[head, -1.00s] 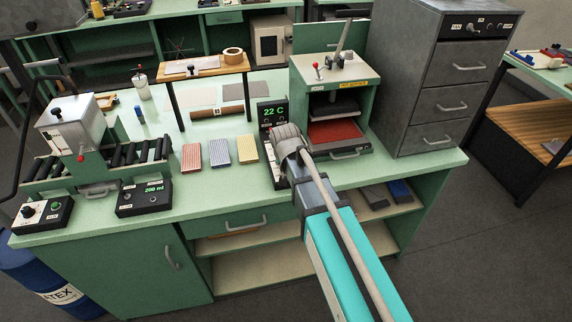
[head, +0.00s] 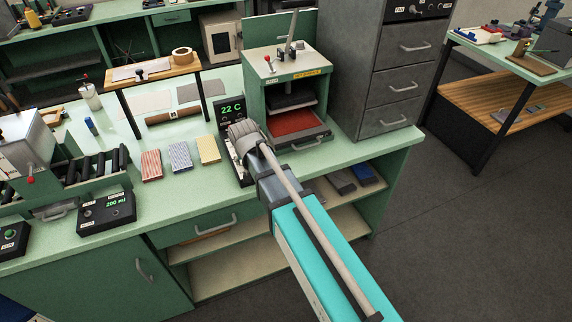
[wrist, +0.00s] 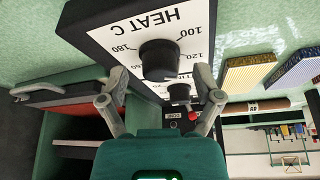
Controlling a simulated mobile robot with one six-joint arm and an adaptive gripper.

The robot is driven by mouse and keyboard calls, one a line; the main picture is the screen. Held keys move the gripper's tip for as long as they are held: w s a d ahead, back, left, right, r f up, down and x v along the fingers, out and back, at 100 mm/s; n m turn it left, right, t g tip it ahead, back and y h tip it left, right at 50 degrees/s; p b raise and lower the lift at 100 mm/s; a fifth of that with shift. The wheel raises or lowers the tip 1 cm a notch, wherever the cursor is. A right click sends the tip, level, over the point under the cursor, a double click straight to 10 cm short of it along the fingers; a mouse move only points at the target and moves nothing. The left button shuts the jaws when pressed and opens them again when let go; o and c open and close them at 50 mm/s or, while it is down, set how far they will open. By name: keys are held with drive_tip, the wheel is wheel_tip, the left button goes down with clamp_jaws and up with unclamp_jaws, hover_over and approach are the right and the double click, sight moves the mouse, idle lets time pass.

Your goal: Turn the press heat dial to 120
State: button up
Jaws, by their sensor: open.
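The press heat dial (wrist: 159,60) is a black round knob on a white panel marked HEAT C (wrist: 150,32), with 100, 120 and 180 readable in the wrist view. Its pointer setting cannot be made out. My gripper (wrist: 158,95) is open, with one finger on each side below the dial, apart from it. In the head view my wrist hides the dial. The control box (head: 232,112) reads 22 C and stands left of the green press (head: 258,105), whose red bed (head: 295,122) shows.
A second, smaller black knob (wrist: 179,92) and a red-tipped lever (wrist: 193,116) lie close to the fingers. A grey drawer cabinet (head: 392,88) stands right of the press.

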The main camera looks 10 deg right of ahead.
drive_tip(key=shift+n+y, duration=0.3)
drive_tip(key=shift+n, duration=0.3)
drive_tip(key=shift+d+n+g+y, duration=0.15)
drive_tip(key=shift+n+y, duration=0.25)
drive_tip(key=shift+n, duration=0.75)
drive_tip(key=shift+a+n+g+y, duration=0.15)
drive_tip(key=shift+n+y, duration=0.25)
drive_tip(key=shift+n, duration=0.75)
drive_tip(key=shift+w+d+n+g+y, duration=0.1)
drive_tip(key=shift+n+g+y, duration=0.35)
drive_tip(key=shift+n, duration=1.1)
drive_tip(key=shift+n+g+y, duration=0.35)
drive_tip(key=shift+n+y, duration=0.1)
drive_tip(key=shift+n, duration=1.1)
drive_tip(key=p+v, duration=1.3)
drive_tip(key=v, duration=0.1)
drive_tip(key=s+d+f+m+g+h+b, duration=0.2)
drive_tip(key=s+d+f+m+h+b, duration=0.1)
drive_tip(key=s+d+m, duration=0.9)
drive_tip(key=shift+s+d+f+h, duration=0.55)
drive_tip(key=shift+s+d, duration=0.3)
drive_tip(key=shift+d, duration=0.8)
